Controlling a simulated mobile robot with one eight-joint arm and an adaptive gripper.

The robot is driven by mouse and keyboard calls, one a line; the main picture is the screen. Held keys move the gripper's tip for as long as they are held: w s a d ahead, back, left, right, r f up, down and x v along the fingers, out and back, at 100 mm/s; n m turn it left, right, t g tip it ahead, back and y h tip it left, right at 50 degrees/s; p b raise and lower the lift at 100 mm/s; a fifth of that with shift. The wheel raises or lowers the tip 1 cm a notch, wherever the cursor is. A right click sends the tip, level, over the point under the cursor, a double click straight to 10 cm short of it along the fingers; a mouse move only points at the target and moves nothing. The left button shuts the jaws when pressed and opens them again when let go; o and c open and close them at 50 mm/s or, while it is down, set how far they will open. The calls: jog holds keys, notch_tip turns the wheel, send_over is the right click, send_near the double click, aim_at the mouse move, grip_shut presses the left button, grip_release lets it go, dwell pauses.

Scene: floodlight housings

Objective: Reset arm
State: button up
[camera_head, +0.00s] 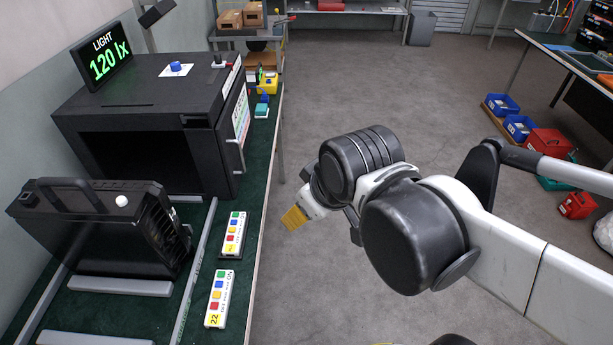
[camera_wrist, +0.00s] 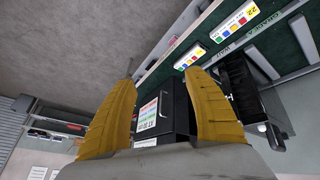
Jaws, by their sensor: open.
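My gripper (camera_head: 294,217) has yellow fingers and hangs over the floor, just right of the green bench's edge. In the wrist view my gripper (camera_wrist: 160,105) shows its two yellow fingers spread apart with nothing between them. A black test box (camera_head: 150,120) with a door and handle stands on the bench; it shows beyond the fingers in the wrist view (camera_wrist: 178,105). A black floodlight housing (camera_head: 100,225) with a top handle stands in front of the box. My gripper touches neither.
Two white button remotes, one upper (camera_head: 233,234) and one lower (camera_head: 219,298), lie on the green bench (camera_head: 262,160). Blue bins (camera_head: 502,104) and red boxes stand at right. The grey floor (camera_head: 390,90) between is clear.

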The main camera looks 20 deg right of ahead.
jog(key=d+m, duration=0.1)
jog(key=s+d+m, duration=0.1)
jog(key=m, duration=0.1)
jog(key=m+t, duration=0.1)
jog(key=shift+s+d+r+m+h, duration=0.25)
jog(key=shift+s+d+m+h, duration=0.05)
jog(key=shift+s+d, duration=0.1)
dwell(0.8)
